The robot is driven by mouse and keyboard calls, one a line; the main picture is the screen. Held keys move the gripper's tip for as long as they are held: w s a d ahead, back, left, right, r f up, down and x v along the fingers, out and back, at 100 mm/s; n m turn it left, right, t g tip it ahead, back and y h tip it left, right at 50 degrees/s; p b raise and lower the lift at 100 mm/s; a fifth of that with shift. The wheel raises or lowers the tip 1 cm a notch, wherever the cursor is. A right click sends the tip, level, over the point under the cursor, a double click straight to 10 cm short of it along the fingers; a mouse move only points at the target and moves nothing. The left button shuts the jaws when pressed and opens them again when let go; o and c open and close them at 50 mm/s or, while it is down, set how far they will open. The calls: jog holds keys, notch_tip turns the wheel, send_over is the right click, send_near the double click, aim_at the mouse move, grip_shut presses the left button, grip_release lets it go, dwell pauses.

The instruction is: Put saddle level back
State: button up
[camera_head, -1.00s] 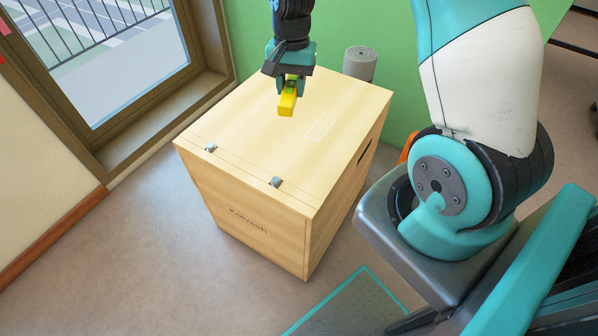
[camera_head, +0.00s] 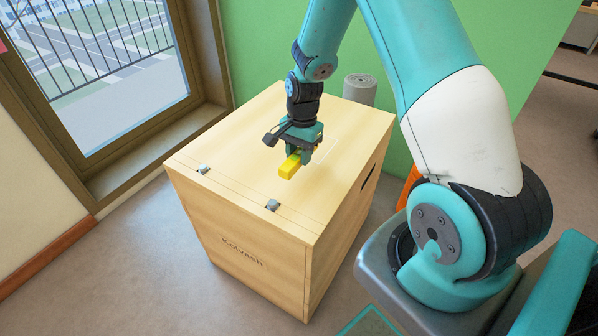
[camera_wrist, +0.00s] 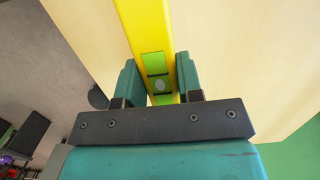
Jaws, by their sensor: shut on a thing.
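The saddle level is a yellow bar (camera_head: 290,166) with a green vial window, which shows in the wrist view (camera_wrist: 155,62). My gripper (camera_head: 299,155) is shut on it, with one teal finger on each side of the bar. It is over the top of the wooden box (camera_head: 232,140) in the head view. I cannot tell whether the level touches the lid or is a little above it.
Two small metal latches, one at the left (camera_head: 203,169) and one at the front (camera_head: 273,205), sit near the lid's front edge. A grey roll (camera_head: 360,88) stands behind the box by the green wall (camera_head: 262,38). A window (camera_head: 105,70) is at the left. The lid's left part is clear.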

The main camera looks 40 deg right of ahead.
aim_at(299, 177)
jog(key=shift+f+b, duration=0.35)
jog(key=shift+f, duration=2.35)
jog(key=shift+f, duration=0.2)
jog(key=o, duration=1)
jog(key=r, duration=0.4)
jog(key=d+r+p, duration=0.1)
jog(key=r, duration=0.6)
jog(key=shift+w+d+r+p, duration=0.15)
jog(key=shift+w+r+p, duration=0.1)
jog(key=shift+r+p, duration=0.15)
jog(key=s+a+r+n+t+y, duration=0.1)
jog(key=s+a+r+n, duration=0.45)
jog(key=a+r, duration=0.3)
jog(key=s+a+r+n+y, duration=0.1)
jog(key=s+a+r+n, duration=0.5)
jog(key=a, duration=0.4)
jog(key=s+a+r+n, duration=0.1)
jog(key=s+n, duration=0.2)
jog(key=s+a+r+n, duration=0.2)
jog(key=s+n, duration=0.1)
jog(key=s, duration=0.1)
jog(key=s+a+r+n, duration=0.2)
jog(key=s+n, duration=0.1)
jog(key=s, duration=0.1)
jog(key=shift+s+a+n+y, duration=0.1)
jog(key=shift+a+n+y, duration=0.05)
jog(key=shift+n+y, duration=0.25)
